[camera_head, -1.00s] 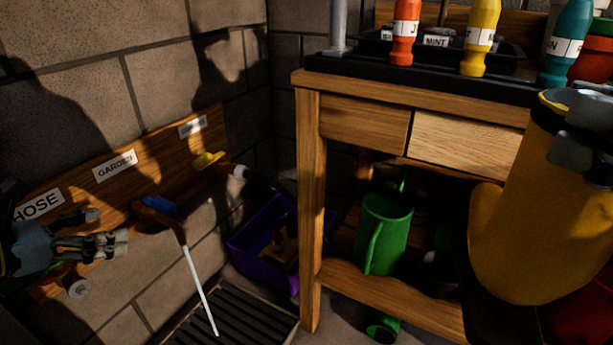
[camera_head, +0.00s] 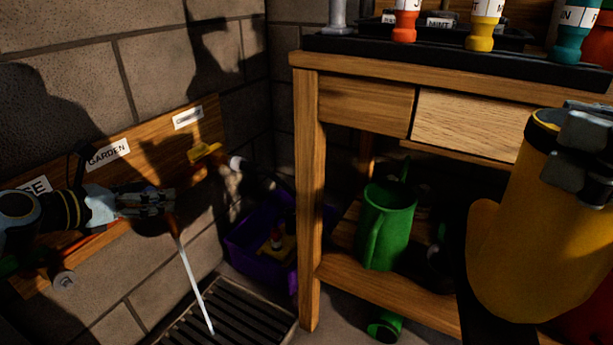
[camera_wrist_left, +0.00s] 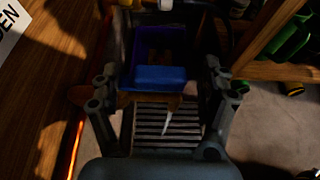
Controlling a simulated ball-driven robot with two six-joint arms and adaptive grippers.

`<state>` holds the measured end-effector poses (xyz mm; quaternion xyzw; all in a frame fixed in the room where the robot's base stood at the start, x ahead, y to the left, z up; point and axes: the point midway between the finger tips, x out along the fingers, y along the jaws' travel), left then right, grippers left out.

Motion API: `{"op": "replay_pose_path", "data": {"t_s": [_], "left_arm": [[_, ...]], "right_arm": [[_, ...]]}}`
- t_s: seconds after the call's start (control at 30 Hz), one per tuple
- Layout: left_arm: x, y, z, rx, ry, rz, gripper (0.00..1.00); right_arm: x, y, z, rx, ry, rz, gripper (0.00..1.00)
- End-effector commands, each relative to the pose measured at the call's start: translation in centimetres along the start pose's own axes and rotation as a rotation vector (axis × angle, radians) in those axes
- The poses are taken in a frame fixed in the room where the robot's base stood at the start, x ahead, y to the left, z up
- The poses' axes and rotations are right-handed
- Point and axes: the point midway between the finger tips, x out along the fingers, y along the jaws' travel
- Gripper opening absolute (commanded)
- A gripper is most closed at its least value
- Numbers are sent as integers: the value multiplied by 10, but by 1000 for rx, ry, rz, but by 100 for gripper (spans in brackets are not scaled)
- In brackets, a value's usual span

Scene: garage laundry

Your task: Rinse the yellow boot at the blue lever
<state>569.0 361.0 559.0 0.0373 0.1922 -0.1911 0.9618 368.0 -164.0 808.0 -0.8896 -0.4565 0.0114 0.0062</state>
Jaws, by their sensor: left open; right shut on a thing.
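The blue lever (camera_wrist_left: 160,78) lies between the spread fingers of my open left gripper (camera_wrist_left: 162,100) in the left wrist view; I cannot tell whether they touch it. In the head view my left gripper (camera_head: 160,200) covers the lever at the tap on the wooden board. A thin white stream (camera_head: 193,280) falls from this tap to the floor grate. The yellow boot (camera_head: 510,240) hangs upright at the right of the head view, well away from the stream. My right gripper (camera_head: 585,145) is shut on its upper part, by the dark rim.
The grate (camera_head: 240,318) lies below the tap. A purple crate (camera_head: 250,245) stands behind it. A yellow-handled tap (camera_head: 205,152) is farther along the board. A wooden bench (camera_head: 308,200) with a green jug (camera_head: 385,225) on its shelf stands between the tap and boot.

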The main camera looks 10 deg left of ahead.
Motion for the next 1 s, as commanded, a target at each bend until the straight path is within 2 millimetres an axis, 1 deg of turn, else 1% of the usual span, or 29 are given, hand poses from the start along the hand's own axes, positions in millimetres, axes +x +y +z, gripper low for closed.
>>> {"op": "replay_pose_path", "data": {"t_s": [0.1,0.33,0.37,0.9,0.93,1.0], "left_arm": [[4,0,0,0,0,0,79],[4,0,1,1,-1,0,79],[4,0,1,1,-1,0,76],[4,0,1,2,0,0,6],[4,0,1,2,0,0,2],[4,0,1,2,0,0,0]], "right_arm": [[0,0,2,0,1,-2,25],[0,0,1,0,1,-2,25],[0,0,1,0,1,-2,25],[0,0,1,0,1,-2,25],[0,0,1,0,1,-2,25],[0,0,1,0,1,-2,25]]}}
